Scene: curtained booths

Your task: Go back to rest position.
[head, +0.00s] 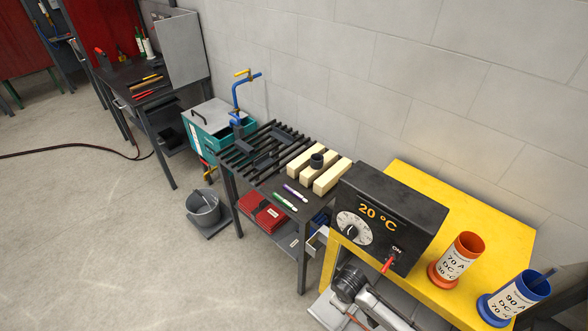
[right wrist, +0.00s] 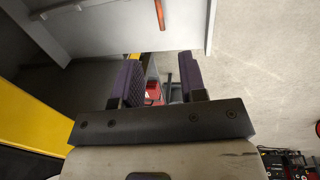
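My right gripper (right wrist: 161,78) shows in the right wrist view with its two purple-padded fingers apart. Nothing is held between them; red and grey things show in the gap, farther off. In the head view part of my arm shows at the bottom, beside the yellow table (head: 425,180), but no fingertips are visible there. My left gripper is in neither view.
A dark control box (head: 385,220) reading 20 °C stands on the yellow table, with orange (head: 455,262) and blue (head: 513,300) containers beside it. Left are a slatted welding table (head: 245,165), a grey bucket (head: 203,208) and open concrete floor. A wall closes the back.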

